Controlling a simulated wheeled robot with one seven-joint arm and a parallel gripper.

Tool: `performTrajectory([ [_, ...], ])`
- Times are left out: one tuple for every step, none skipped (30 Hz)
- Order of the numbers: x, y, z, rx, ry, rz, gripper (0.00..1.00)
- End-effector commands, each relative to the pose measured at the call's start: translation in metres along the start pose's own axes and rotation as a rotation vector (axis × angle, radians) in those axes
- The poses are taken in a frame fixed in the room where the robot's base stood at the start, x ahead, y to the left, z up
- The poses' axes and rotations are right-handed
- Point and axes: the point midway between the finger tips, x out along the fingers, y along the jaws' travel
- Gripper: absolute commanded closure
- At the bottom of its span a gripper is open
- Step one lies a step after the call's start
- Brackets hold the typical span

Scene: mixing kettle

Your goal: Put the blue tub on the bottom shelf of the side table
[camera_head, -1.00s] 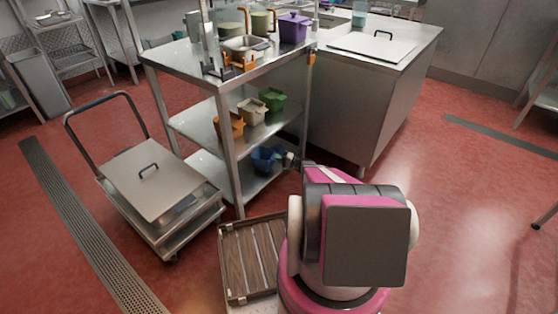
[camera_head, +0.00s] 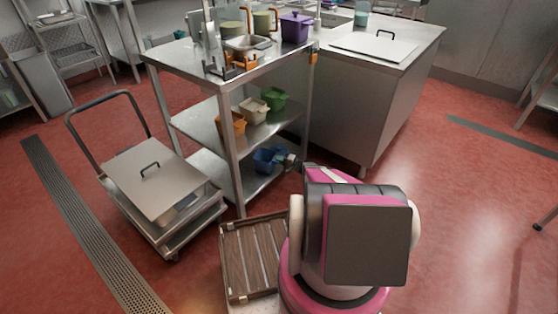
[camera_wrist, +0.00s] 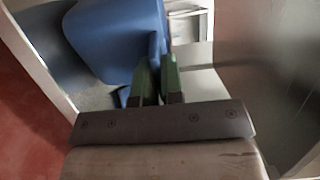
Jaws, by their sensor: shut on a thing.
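The blue tub (camera_head: 263,160) is at the bottom shelf (camera_head: 240,186) of the metal side table. In the wrist view the tub (camera_wrist: 113,40) fills the upper left, with its wall at my fingers. My gripper (camera_wrist: 157,72) has two green-lined fingers closed on the tub's edge. In the head view my gripper (camera_head: 289,160) reaches in from the right, small and partly hidden by my arm. I cannot tell whether the tub's base touches the shelf.
The middle shelf holds orange (camera_head: 236,124), cream (camera_head: 254,111) and green (camera_head: 275,98) tubs. A purple pot (camera_head: 295,27) stands on top. A table post (camera_head: 230,150) rises at the front corner. A trolley (camera_head: 155,185) stands left; a cabinet (camera_head: 365,110) stands right.

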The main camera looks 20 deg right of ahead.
Motion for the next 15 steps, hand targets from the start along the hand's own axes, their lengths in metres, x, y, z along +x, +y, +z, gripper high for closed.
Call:
performTrajectory([
  [0.0001,0.0015,-0.0003,0.000,0.000,-0.001,1.00],
  [0.0001,0.0023,-0.0003,0.000,0.000,-0.001,1.00],
  [0.0001,0.0033,-0.0003,0.000,0.000,-0.001,1.00],
  [0.0001,0.0040,-0.0003,0.000,0.000,-0.001,1.00],
  [0.0001,0.0048,-0.0003,0.000,0.000,-0.001,1.00],
  [0.0001,0.0058,-0.0003,0.000,0.000,-0.001,1.00],
  [0.0001,0.0065,-0.0003,0.000,0.000,-0.001,1.00],
  [0.0001,0.0073,-0.0003,0.000,0.000,-0.001,1.00],
  [0.0001,0.0083,-0.0002,0.000,0.000,-0.001,1.00],
  [0.0001,0.0085,-0.0001,0.000,0.000,-0.001,0.89],
  [0.0000,0.0081,0.0000,0.000,0.000,-0.001,0.79],
  [0.0000,0.0081,0.0000,0.000,0.000,-0.001,0.66],
  [0.0000,0.0081,0.0001,0.000,0.000,0.000,0.62],
  [0.0000,0.0081,0.0001,0.000,0.000,0.000,0.62],
  [0.0000,0.0081,0.0001,0.000,0.000,0.000,0.62],
])
